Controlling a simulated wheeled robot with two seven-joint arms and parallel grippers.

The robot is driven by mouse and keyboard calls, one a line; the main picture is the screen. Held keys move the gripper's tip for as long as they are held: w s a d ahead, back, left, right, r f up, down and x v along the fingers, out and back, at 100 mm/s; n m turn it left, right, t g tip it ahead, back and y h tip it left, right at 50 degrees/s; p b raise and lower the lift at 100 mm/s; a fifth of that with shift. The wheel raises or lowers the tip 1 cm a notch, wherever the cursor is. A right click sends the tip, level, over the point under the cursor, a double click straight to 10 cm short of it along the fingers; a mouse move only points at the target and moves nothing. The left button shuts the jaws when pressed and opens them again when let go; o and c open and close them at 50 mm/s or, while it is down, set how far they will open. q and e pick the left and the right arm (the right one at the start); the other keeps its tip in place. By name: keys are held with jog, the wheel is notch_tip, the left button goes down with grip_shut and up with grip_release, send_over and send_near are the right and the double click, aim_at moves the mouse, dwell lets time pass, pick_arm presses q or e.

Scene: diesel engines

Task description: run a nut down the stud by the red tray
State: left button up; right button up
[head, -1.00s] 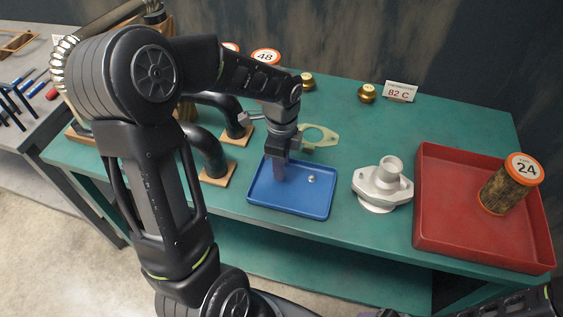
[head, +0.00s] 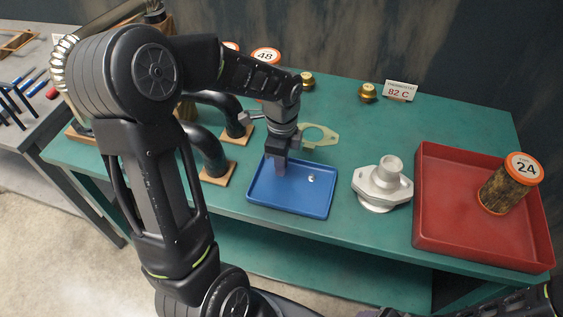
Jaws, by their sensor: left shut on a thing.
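My left gripper (head: 279,168) points down over the left part of the blue tray (head: 262,203). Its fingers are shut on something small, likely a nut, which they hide. A small silvery nut (head: 311,178) lies in the tray, right of the fingers and apart from them. A pale metal housing (head: 383,185) with a round neck stands on the bench between the blue tray and the red tray (head: 455,228). I cannot make out a stud on it clearly. My right gripper is not in view; only part of that arm shows at the lower right.
A canister marked 24 (head: 507,187) stands in the red tray. A flat pale gasket (head: 319,137) lies behind the blue tray. Black curved pipes (head: 208,150) on wooden blocks stand left. Brass parts (head: 367,92) and an 82 C sign (head: 399,91) are at the back.

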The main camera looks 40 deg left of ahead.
pick_arm(q)
jog(key=shift+r, duration=0.1)
grip_shut()
jog(key=shift+r+p, duration=2.05)
jog(key=shift+r, duration=0.4)
